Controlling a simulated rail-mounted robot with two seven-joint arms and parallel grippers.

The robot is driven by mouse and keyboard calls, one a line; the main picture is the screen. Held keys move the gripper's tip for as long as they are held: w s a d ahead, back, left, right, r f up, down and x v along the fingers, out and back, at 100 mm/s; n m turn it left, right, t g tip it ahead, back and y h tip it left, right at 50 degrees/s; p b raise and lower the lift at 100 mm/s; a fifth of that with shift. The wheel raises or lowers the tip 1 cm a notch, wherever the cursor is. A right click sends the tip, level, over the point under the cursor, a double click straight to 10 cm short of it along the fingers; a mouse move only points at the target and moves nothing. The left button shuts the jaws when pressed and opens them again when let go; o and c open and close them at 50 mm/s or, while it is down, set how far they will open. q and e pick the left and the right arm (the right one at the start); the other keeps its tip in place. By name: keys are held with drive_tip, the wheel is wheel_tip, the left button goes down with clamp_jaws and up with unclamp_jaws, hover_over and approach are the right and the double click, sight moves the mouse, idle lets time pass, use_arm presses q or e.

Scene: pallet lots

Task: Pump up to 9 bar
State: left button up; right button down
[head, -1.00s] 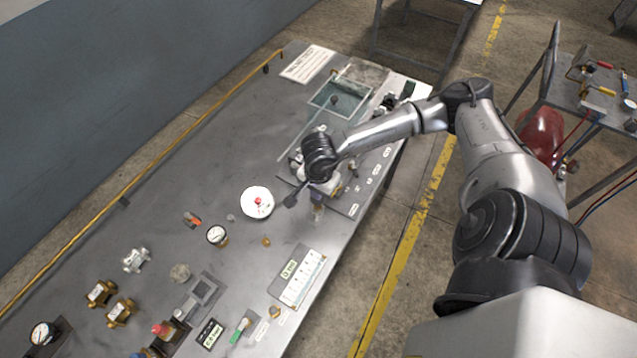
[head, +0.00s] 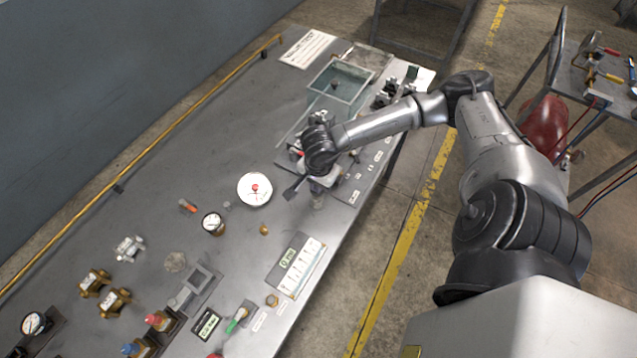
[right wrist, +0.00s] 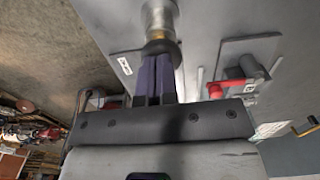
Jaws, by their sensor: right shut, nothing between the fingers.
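My right gripper (head: 317,203) is over the right part of the grey bench, near its right edge. In the right wrist view its dark fingers (right wrist: 155,80) are shut together with nothing between them. Their tips are close to a metal cylinder with a brass-coloured ring (right wrist: 160,20); I cannot tell whether they touch. A red lever (right wrist: 235,88) on a grey fitting is beside the fingers. In the head view my wrist hides most of the fittings there. A large white dial (head: 254,189) with a red centre is left of the gripper; its reading is too small to tell. My left gripper is not seen.
A yellow pipe (head: 150,150) runs along the far edge. A tool table (head: 600,75) stands right.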

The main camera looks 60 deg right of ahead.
drive_tip(key=shift+s+d+f, duration=0.1)
drive_tip(key=shift+f, duration=0.25)
drive_tip(key=shift+r, duration=0.15)
drive_tip(key=shift+r+p, duration=0.3)
drive_tip(key=shift+p, duration=0.05)
wheel_tip(320, 180, up, 4)
drive_tip(key=shift+r+p, duration=0.25)
drive_tip(key=shift+p, duration=0.7)
wheel_tip(320, 180, up, 9)
drive_tip(key=shift+r+b, duration=0.15)
drive_tip(key=shift+b, duration=0.2)
idle(0.4)
